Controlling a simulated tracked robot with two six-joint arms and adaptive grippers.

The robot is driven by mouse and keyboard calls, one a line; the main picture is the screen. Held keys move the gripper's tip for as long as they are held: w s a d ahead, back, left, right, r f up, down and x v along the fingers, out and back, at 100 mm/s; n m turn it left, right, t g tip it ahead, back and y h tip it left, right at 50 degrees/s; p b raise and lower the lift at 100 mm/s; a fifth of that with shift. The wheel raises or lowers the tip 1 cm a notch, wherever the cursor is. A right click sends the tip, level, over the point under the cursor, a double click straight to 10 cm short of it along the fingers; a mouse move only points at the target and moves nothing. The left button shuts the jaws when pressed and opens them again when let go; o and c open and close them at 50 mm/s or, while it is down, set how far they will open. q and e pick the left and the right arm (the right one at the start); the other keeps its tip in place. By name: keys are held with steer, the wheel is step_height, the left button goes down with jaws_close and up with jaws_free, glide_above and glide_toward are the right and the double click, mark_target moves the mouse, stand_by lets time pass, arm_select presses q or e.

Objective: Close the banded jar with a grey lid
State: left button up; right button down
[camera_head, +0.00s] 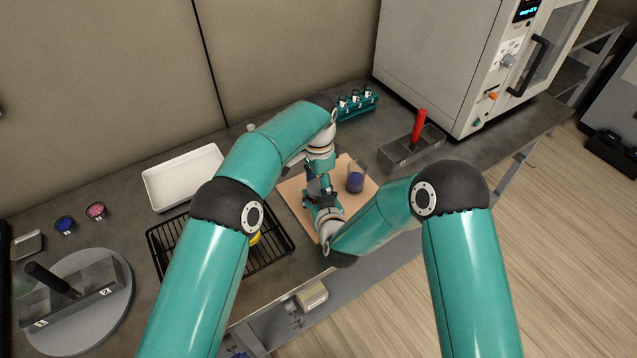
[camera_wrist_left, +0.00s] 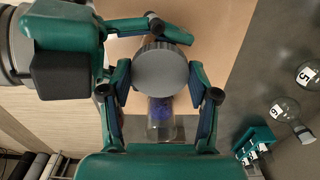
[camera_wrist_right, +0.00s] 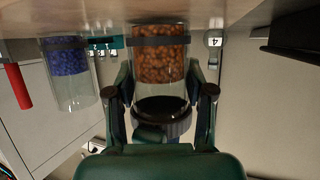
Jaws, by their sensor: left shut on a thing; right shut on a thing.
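The banded jar (camera_wrist_right: 160,65) is clear, holds brown beads and has a dark band; it appears upside down in the right wrist view. My right gripper (camera_wrist_right: 160,92) is shut on its sides. The grey lid (camera_wrist_left: 160,70) is a round disc seen from above in the left wrist view, between the fingers of my left gripper (camera_wrist_left: 160,88), which is shut on it. In the right wrist view a dark ridged rim (camera_wrist_right: 163,123) is at the jar's mouth; whether the lid is fully seated cannot be told. In the head view my arms hide the jar and lid.
A second clear jar (camera_head: 355,181) with blue contents stands beside them on a tan board (camera_head: 292,193). A black wire rack (camera_head: 280,258), a white tray (camera_head: 178,172), a turntable (camera_head: 105,325), a teal vial holder (camera_head: 358,107) and a grey bin (camera_head: 398,155) surround the board.

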arm_select(q)
steer(key=m, duration=0.4)
steer(key=shift+w+m, duration=0.1)
steer(key=shift+m, duration=0.2)
steer(key=m, duration=0.8)
steer(key=shift+m, duration=0.4)
steer(key=m, duration=0.3)
steer(key=shift+a+f+m, duration=0.1)
steer(key=shift+m, duration=0.2)
steer(key=o, duration=1.3)
steer(key=shift+r, duration=2.3)
